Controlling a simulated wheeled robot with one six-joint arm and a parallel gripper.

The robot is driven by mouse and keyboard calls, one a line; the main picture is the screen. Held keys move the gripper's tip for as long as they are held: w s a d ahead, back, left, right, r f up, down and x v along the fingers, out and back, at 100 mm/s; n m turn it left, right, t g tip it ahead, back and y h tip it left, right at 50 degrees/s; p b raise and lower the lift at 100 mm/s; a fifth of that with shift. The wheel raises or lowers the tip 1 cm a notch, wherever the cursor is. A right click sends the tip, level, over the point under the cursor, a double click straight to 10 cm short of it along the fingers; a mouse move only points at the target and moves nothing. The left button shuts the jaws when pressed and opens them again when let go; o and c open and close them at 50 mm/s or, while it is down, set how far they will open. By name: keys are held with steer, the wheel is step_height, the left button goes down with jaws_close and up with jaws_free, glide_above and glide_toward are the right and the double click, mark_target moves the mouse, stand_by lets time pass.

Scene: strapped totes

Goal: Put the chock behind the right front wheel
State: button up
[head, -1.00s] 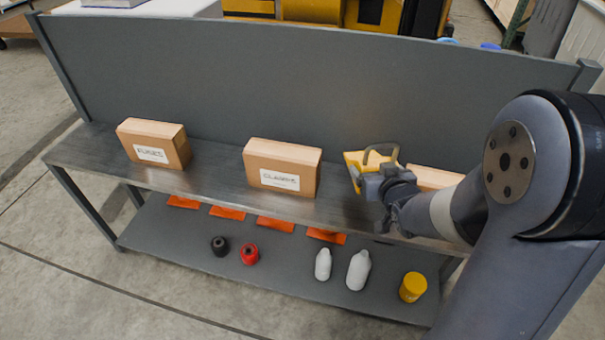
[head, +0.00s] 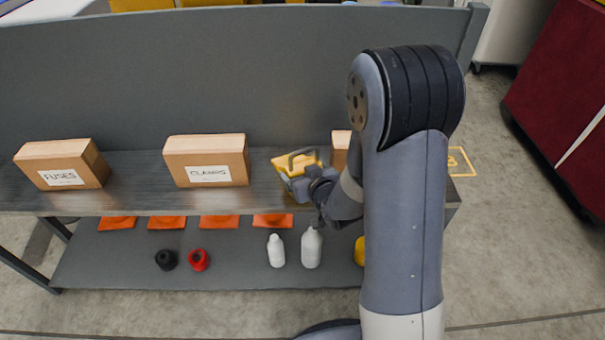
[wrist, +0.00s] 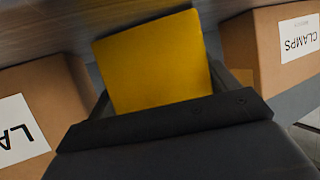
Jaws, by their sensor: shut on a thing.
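In the wrist view the chock's yellow face (wrist: 155,62) fills the space beyond my dark gripper (wrist: 165,120); the fingertips are mostly hidden. I cannot make out a right front wheel in either view.
The grey bench (head: 130,170) carries a FUSES box (head: 85,160), a CLAMPS box (head: 205,155) and a part-hidden box (head: 340,150). Bottles and orange items are on its lower shelf. A maroon body (head: 560,90) stands at the right, near a yellow floor marking (head: 460,161). Floor between is clear.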

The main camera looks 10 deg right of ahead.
stand_by(0.3)
steer(key=o, duration=1.2)
steer(key=shift+f, duration=0.15)
steer(key=o, duration=0.4)
